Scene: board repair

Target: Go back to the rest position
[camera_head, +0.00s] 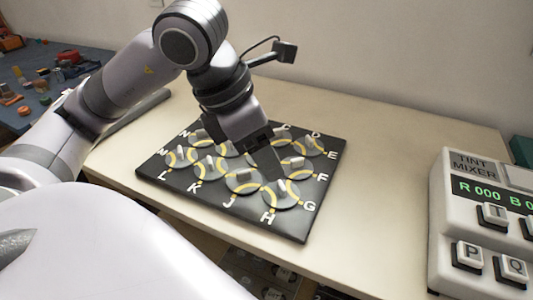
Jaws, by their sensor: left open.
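My left gripper (274,167) hangs over a black board (287,225), pointing down at its middle-right part. Its jaws are open, and I see nothing held in them. The board lies on a beige table and carries several round grey dials with yellow arcs and white letters. The arm and gripper hide part of the board's back. I cannot tell whether the fingertips touch a dial.
A tint mixer (455,215) with a green display and letter keys stands on the table at the right. A blue-grey surface with several small coloured items (70,57) is at the far left. The beige table (390,160) is clear between board and mixer.

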